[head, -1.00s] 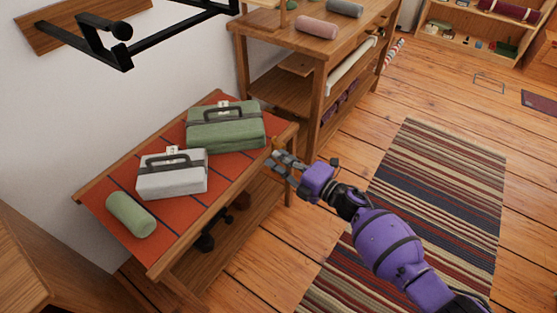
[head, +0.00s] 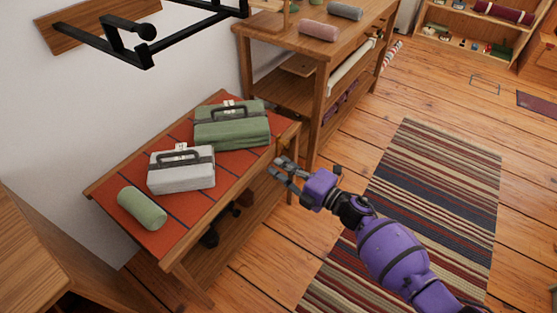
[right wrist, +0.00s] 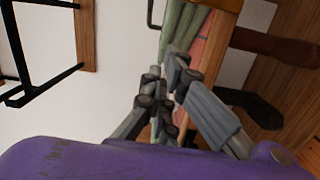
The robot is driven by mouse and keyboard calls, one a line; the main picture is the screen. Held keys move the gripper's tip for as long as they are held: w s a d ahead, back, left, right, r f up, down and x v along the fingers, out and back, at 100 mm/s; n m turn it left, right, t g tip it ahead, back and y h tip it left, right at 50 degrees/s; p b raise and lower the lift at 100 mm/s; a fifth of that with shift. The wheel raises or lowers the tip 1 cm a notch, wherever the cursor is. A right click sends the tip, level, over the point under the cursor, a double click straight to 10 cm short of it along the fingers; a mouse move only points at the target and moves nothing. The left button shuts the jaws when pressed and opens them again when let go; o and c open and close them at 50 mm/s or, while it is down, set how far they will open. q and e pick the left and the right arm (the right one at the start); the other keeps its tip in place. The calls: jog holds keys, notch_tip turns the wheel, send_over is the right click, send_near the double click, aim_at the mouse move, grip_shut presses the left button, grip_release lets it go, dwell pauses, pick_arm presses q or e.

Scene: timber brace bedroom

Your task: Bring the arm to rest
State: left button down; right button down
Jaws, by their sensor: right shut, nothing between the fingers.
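My right arm, purple and black, reaches in from the lower right in the head view. Its gripper (head: 284,169) is beside the right edge of the low bench (head: 172,252) and looks apart from it. The gripper is shut and empty. In the right wrist view its grey fingers (right wrist: 169,92) are close together, with the bench and a green bundle (right wrist: 184,25) beyond them. My left gripper is not in view.
On the bench's orange striped cover lie a green bag (head: 235,130), a grey bag (head: 181,176) and a green roll (head: 142,208). A wooden shelf unit (head: 313,75) stands behind. A black wall rack (head: 130,45) hangs upper left. A striped rug (head: 440,190) covers open floor.

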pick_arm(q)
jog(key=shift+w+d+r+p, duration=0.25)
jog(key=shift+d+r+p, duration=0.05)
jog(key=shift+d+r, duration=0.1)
pick_arm(e)
jog(key=v, duration=0.8)
jog(key=shift+w+d, duration=0.2)
jog(key=shift+d, duration=0.15)
jog(key=shift+f, duration=0.15)
